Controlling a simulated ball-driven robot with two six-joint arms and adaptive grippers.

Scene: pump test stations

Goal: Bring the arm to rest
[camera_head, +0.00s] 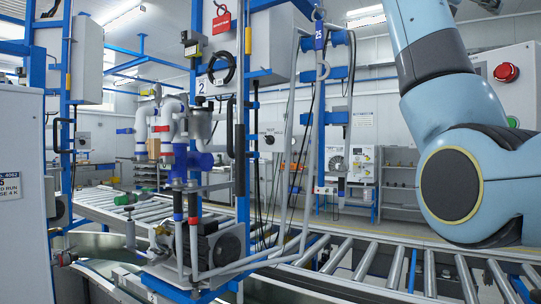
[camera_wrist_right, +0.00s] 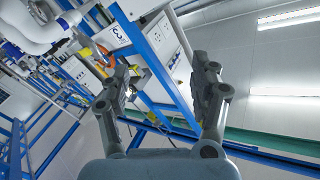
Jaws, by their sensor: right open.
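My right arm (camera_head: 450,130) is raised and folded at the right of the head view, large and close to the camera. Its gripper is outside the head view. In the right wrist view my right gripper (camera_wrist_right: 162,85) is open, its two grey fingers spread wide with nothing between them. Behind the fingers are a blue frame and the ceiling, apart from the gripper. My left gripper is not in any view.
A pump station with a pump motor (camera_head: 222,245) and pipes stands on a blue frame left of centre. A roller conveyor (camera_head: 345,262) runs across the front. A control box with a red button (camera_head: 506,72) is behind my arm. Ceiling lamps (camera_wrist_right: 290,18) show in the wrist view.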

